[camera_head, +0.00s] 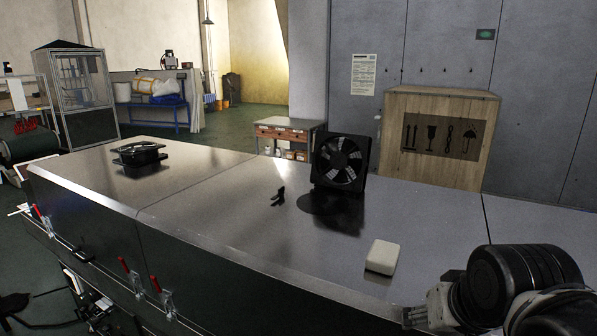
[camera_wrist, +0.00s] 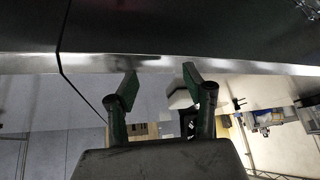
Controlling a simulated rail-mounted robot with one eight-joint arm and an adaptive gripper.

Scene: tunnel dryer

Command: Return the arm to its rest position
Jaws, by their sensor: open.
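My arm (camera_head: 515,290) is folded at the lower right of the head view, beside the front edge of the metal dryer top (camera_head: 230,215). My gripper (camera_wrist: 160,80) shows in the wrist view as two green fingers set apart, with nothing held between them. The wrist view looks upside down. Its fingertips overlap the bright dryer edge in the picture; I cannot tell the distance to it. The gripper's fingers cannot be made out in the head view.
On the dryer top are a white block (camera_head: 381,257), an upright black fan (camera_head: 341,163), a small black piece (camera_head: 279,196) and a flat black fan unit (camera_head: 139,154). A wooden crate (camera_head: 440,138) stands behind. Red-handled clamps (camera_head: 128,270) line the front side.

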